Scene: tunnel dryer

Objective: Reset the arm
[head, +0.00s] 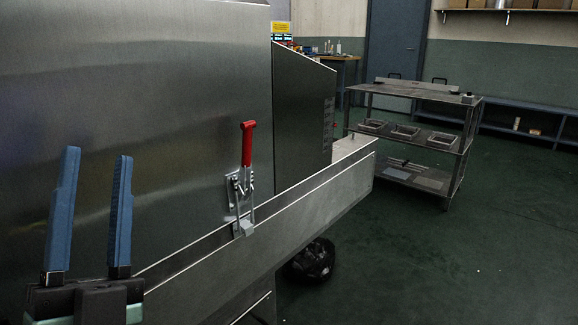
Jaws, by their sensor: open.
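My gripper (92,215) is at the lower left in the head view. Its two blue fingers point up and stand apart, with nothing between them. Behind it is the large brushed-metal side of the dryer (150,90). A toggle clamp with an upright red handle (247,145) is fixed to this side, to the right of my gripper and apart from it. The rest of my arm is mostly out of the picture.
A metal ledge (310,203) juts along the dryer below the clamp. A dark round object (312,260) lies on the floor under it. A metal shelf cart (418,97) stands at the right. Green floor (480,265) is clear at the lower right.

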